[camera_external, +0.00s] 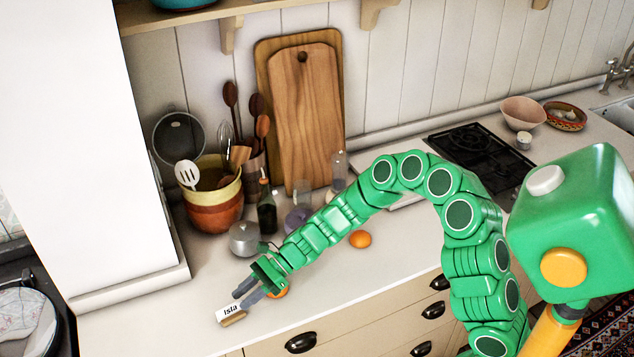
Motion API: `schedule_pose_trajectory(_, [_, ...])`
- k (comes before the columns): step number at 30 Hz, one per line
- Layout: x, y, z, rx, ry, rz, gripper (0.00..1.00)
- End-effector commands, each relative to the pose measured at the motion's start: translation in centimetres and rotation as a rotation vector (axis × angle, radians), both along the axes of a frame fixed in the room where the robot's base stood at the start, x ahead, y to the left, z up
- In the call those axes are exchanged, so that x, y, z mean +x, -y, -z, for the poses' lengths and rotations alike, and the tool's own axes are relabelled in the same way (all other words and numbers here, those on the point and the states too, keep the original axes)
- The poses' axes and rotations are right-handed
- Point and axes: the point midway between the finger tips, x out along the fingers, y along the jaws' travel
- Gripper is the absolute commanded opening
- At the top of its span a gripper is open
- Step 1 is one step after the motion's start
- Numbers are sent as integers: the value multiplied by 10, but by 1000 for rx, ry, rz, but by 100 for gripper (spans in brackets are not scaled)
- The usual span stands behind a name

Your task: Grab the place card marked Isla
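The place card marked Isla (230,312) is a small white card with black lettering in a light wooden base. It stands on the pale countertop (135,330) at the lower left, near the front edge. My gripper (242,296) is at the end of my green arm, just above and to the right of the card. Its two grey fingers are apart and point toward the card. I cannot tell whether a finger touches the card. Nothing shows between the fingers.
An orange (360,239) lies on the counter; another orange thing is partly hidden beneath my gripper. Behind stand a lidded grey pot (244,239), a dark bottle (266,207), a utensil bowl (213,205) and cutting boards (305,120). A white cabinet (80,140) bounds the left.

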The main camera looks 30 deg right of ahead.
Motion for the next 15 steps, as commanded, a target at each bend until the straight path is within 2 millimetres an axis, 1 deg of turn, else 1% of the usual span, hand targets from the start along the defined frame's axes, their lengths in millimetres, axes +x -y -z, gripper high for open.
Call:
schedule_pose_trajectory(5, [-3,-12,4,0,1,-1,33])
schedule_pose_trajectory(10, [-7,-31,10,-3,2,-3,33])
schedule_pose_trajectory(15, [-9,-44,15,-2,1,-1,33])
